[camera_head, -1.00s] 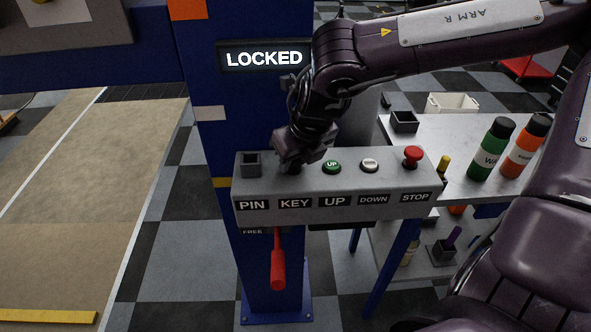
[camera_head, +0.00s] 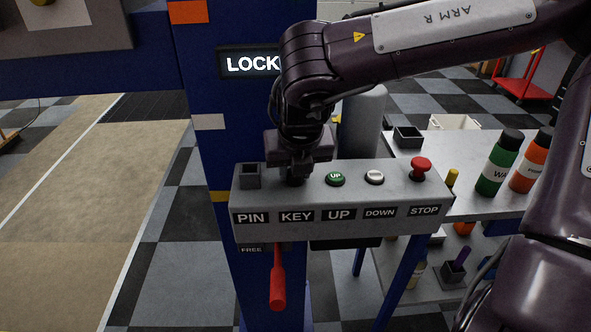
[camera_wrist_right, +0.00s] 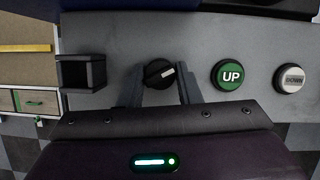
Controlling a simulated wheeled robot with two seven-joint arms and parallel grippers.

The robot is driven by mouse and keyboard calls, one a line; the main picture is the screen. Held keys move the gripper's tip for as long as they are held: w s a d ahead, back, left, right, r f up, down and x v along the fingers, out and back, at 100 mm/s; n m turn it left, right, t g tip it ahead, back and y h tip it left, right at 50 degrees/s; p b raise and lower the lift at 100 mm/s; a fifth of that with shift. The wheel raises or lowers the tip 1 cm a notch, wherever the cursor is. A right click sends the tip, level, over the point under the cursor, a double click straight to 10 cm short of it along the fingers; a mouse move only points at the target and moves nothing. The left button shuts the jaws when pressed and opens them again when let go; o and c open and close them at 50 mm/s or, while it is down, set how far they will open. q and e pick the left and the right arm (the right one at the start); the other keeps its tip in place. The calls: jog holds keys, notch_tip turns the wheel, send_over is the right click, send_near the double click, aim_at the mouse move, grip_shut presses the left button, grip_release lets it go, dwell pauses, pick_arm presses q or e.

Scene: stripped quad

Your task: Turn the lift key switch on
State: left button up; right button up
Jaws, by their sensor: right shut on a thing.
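The grey control box (camera_head: 395,190) is fixed to the blue post. The lift key switch, a round black knob with a pale mark (camera_wrist_right: 158,73), is on its top above the KEY label (camera_head: 296,216). In the right wrist view the mark lies at a slant, rising to the right. My right gripper (camera_head: 296,177) points down at the knob and is shut on it, a finger on either side in the wrist view. The display (camera_head: 248,64) reads LOCKED, partly covered by my arm. My left gripper is not in view.
Beside the key are a square PIN socket (camera_head: 250,175), a green UP button (camera_head: 335,179), a DOWN button (camera_head: 374,177) and a red STOP button (camera_head: 421,168). A red lever (camera_head: 277,285) hangs below. Bottles stand on a bench (camera_head: 465,160) at right.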

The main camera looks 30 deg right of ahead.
jog(key=o, duration=0.9)
jog(key=shift+o, duration=0.2)
jog(key=shift+r, duration=0.1)
jog(key=v, duration=0.7)
jog(key=shift+r, duration=0.25)
